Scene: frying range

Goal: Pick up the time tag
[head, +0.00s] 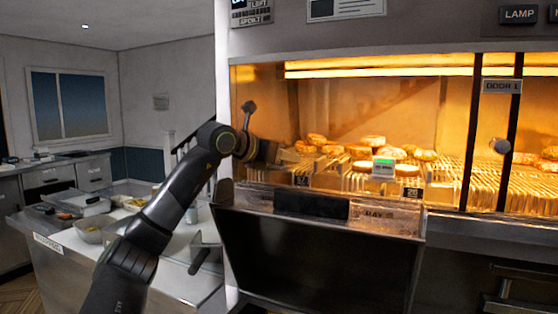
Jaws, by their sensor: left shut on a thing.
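My left gripper (288,157) reaches into the left end of the cabinet opening, pointing right, well to the left of this tag. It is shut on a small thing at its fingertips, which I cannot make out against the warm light. My right gripper is not in view.
Wire racks with food (374,141) fill the lit cabinet. A dark panel (320,255) hangs below the opening, under a ledge with a black bar (311,204). A post marked DOOR 1 (502,87) stands at right. A counter with containers (90,232) is at left.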

